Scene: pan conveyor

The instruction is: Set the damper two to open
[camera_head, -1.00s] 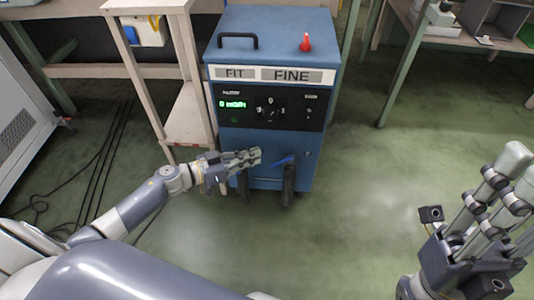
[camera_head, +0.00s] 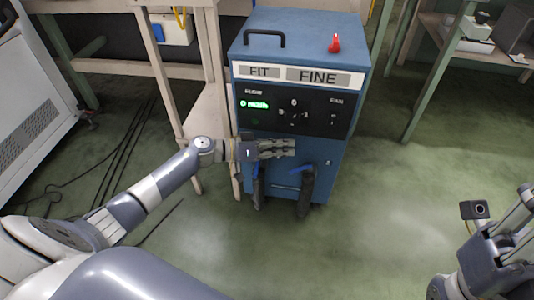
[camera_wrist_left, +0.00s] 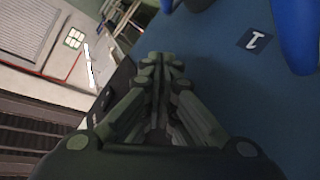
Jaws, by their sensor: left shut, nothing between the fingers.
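The blue machine (camera_head: 275,35) carries two blue levers low on its front, each above a dark hanging duct: a left lever (camera_head: 257,171) and a right lever (camera_head: 302,168). I cannot tell the damper numbers in the head view. My left gripper (camera_head: 290,147) is shut and empty, just above the levers and below the black panel. In the left wrist view its fingers (camera_wrist_left: 162,62) lie close together beside the blue front. A label reading 1 (camera_wrist_left: 256,40) shows there, beside a large blue handle (camera_wrist_left: 296,35). My right gripper (camera_head: 500,245) is partly cut off at the right edge.
The black control panel (camera_head: 315,117) with a green display sits above the levers. A red beacon (camera_head: 335,44) and a black handle (camera_head: 265,40) are on top. A wooden bench (camera_head: 150,75) stands close on the left.

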